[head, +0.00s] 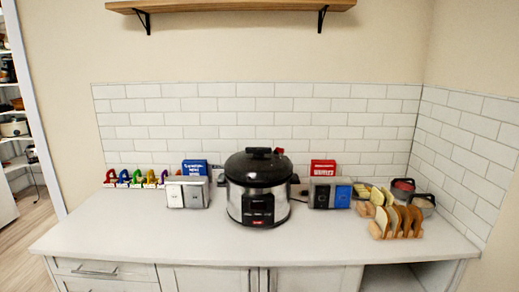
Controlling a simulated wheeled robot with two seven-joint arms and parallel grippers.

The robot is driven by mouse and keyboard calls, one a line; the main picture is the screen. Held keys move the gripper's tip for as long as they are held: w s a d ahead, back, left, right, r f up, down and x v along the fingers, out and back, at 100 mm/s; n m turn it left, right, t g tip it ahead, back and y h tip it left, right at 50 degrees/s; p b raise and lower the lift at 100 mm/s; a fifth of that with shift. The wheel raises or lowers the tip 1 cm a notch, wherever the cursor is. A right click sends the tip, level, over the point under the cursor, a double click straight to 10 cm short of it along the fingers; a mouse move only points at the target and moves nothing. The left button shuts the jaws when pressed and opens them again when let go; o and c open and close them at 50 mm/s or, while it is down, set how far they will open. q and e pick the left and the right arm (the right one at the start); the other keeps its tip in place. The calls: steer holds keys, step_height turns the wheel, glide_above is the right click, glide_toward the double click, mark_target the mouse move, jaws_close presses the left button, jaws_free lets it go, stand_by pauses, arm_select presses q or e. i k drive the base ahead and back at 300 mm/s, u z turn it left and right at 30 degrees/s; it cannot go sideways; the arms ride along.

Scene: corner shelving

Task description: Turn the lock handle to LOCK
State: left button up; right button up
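A round cooker (237,205) with a steel body and black front panel stands in the middle of the white counter. Its black lid (257,170) is on top and looks closed. A black handle (259,152) sits on top of the lid, lying roughly left to right. A small red part (279,151) shows just right of the handle. The lock markings are too small to read, so I cannot tell the handle's lock position. Neither of my grippers is in view.
Silver and white boxes (187,193) with a blue sign (195,167) stand left of the cooker. Other boxes (329,193) with a red sign (323,167) stand right. A bread rack (398,222) is farther right; coloured hooks are far left. The counter's front (180,242) is clear.

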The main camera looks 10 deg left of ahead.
mark_target(257, 151)
steer(key=z, duration=0.25)
steer(key=i, duration=0.95)
steer(key=u, duration=1.3)
